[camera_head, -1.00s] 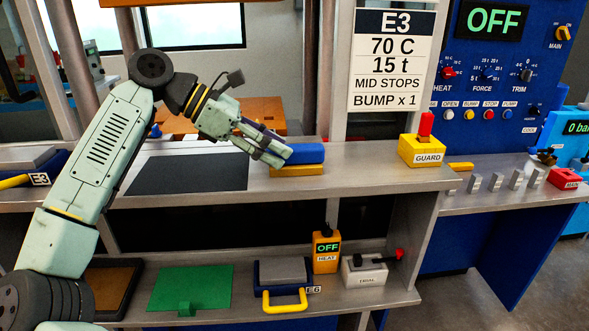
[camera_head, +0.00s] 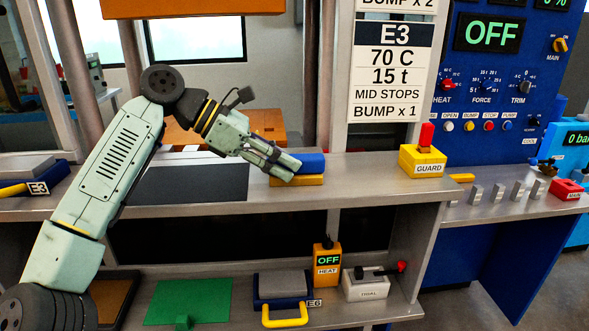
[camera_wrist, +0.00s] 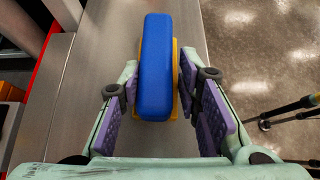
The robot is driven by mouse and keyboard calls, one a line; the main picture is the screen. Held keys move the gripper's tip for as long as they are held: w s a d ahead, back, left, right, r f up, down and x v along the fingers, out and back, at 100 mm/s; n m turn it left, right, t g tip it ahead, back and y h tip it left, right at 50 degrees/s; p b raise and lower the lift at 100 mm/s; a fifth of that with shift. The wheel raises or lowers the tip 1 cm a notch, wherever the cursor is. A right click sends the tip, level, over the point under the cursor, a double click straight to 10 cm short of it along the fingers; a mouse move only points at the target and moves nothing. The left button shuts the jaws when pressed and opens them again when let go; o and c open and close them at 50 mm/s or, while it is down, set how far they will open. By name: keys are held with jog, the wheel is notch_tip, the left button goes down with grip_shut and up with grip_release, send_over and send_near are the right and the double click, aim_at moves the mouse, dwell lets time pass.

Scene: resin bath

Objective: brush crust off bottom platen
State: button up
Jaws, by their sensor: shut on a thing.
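A blue block (camera_head: 311,163), which looks like the brush, sits on a yellow base (camera_head: 297,180) on the upper bench; no bristles show. My gripper (camera_head: 287,164) is at its left end, shut on it. In the wrist view the blue block (camera_wrist: 156,75) stands between the two purple-padded fingers of my gripper (camera_wrist: 158,88), with yellow showing along its sides. A copper-orange platen (camera_head: 266,124) lies behind my arm, partly hidden by it. Another orange platen (camera_head: 190,8) hangs above it. I cannot make out any crust.
Posts flank the platens. The lower shelf holds a green sheet (camera_head: 190,300), a heat box (camera_head: 327,270) and a white trial box (camera_head: 366,285).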

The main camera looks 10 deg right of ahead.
grip_shut()
jog(key=shift+r+p, duration=3)
jog(key=shift+r, duration=1)
